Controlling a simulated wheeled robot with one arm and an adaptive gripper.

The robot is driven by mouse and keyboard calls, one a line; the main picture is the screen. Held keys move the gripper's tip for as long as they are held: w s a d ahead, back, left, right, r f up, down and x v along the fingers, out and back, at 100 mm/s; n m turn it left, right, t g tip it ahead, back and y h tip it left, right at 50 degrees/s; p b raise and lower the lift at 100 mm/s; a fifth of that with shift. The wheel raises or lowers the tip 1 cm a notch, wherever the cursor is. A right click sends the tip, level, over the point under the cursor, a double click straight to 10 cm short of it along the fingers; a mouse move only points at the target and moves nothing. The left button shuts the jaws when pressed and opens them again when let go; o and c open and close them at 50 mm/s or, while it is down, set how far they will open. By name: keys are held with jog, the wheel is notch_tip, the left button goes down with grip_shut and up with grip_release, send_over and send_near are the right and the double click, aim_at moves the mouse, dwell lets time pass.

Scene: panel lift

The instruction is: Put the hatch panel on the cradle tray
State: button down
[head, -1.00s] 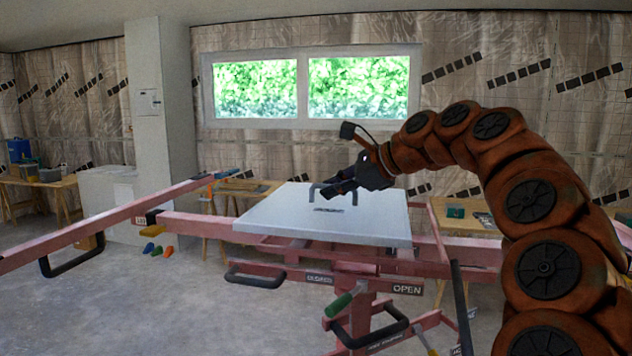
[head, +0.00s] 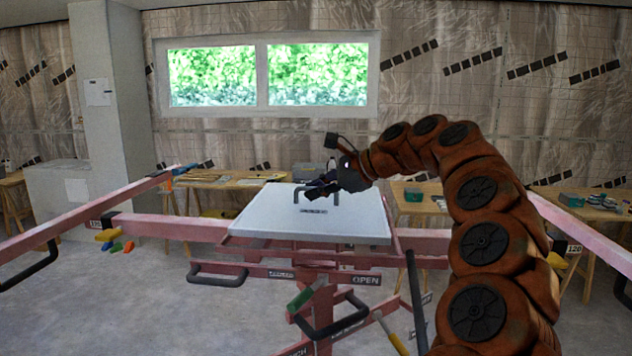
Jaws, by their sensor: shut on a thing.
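The hatch panel (head: 300,223) is a flat, pale grey slab with a dark label and a black handle (head: 297,194) on top. It lies level over the pink lift frame in the middle of the head view. My gripper (head: 316,191) is at the handle and shut on it; the fingers are small and dark, so the exact grip is hard to see. The panel hides most of the cradle tray beneath it; pink bars (head: 300,255) show under its front edge. I cannot tell whether panel and cradle touch.
Long pink arms reach out left (head: 90,215) and right (head: 585,232). Black grab bars (head: 215,280), a green-handled lever (head: 305,294) and an OPEN label (head: 366,281) are at the front. Workbenches (head: 240,181) stand behind. The floor at front left is clear.

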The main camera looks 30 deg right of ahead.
jog(key=shift+f+p, duration=0.4)
jog(key=shift+f, duration=0.45)
jog(key=c, duration=1.2)
grip_release()
jog(key=shift+f, duration=0.1)
notch_tip(320, 180, up, 6)
jog(key=b, duration=0.3)
send_over(360, 212)
jog(key=shift+s, duration=0.1)
